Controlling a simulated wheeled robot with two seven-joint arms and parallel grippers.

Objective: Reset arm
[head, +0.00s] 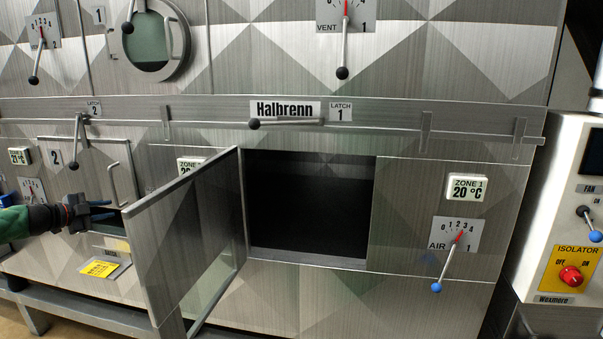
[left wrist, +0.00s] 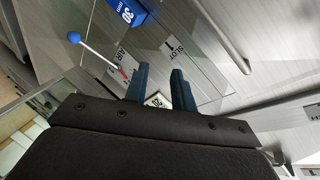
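My left gripper (head: 98,208) is at the left of the head view, in front of the lower left part of the dryer, left of the open door (head: 190,235). In the left wrist view, its two dark blue fingers (left wrist: 160,88) stand apart with nothing held between them. My right gripper is in neither view.
Latch lever 1 (head: 285,122) lies level; latch lever 2 (head: 76,140) hangs down. An air lever (head: 447,265) and isolator panel (head: 571,275) stand right. A bar handle (left wrist: 222,35) shows in the wrist view.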

